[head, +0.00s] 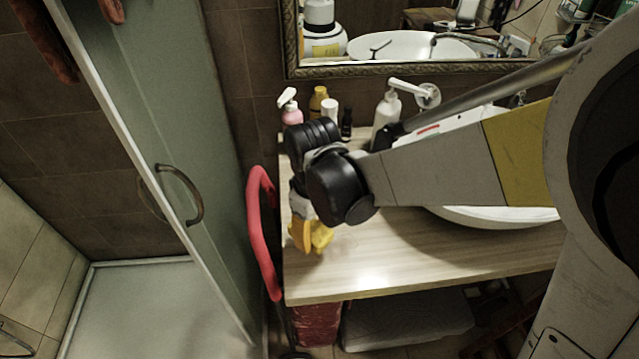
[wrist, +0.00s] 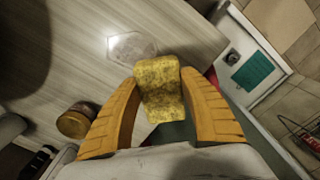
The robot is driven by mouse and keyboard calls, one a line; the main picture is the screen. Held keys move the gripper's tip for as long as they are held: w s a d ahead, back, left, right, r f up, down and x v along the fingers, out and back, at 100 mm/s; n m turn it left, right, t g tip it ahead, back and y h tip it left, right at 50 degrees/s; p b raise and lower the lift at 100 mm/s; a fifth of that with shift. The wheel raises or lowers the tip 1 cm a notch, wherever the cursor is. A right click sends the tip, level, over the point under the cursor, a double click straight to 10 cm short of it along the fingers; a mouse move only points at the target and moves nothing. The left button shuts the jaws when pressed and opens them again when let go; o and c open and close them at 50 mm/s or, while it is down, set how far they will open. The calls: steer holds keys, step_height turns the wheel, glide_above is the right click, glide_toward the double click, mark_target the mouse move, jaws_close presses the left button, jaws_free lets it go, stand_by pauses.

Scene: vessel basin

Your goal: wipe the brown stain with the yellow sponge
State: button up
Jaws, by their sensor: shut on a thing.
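The yellow sponge (wrist: 158,88) is pinched between the two orange fingers of my gripper (wrist: 160,100) in the wrist view. In the head view the sponge (head: 321,237) shows at the lower end of my gripper (head: 308,235), over the left part of the wooden counter (head: 430,265). I cannot tell whether the sponge touches the counter. I see no clear brown stain in either view; my arm and gripper hide part of the counter. A pale, shiny patch (wrist: 131,47) shows on the counter in the wrist view.
A pink pump bottle (head: 291,112), a yellow bottle (head: 318,102) and a white bottle (head: 386,112) stand at the counter's back. A white basin (head: 495,217) is to the right. A red rail (head: 258,225) stands at the counter's left edge. The front counter is clear.

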steer(key=shift+r+p, duration=1)
steer(key=shift+r, duration=0.65)
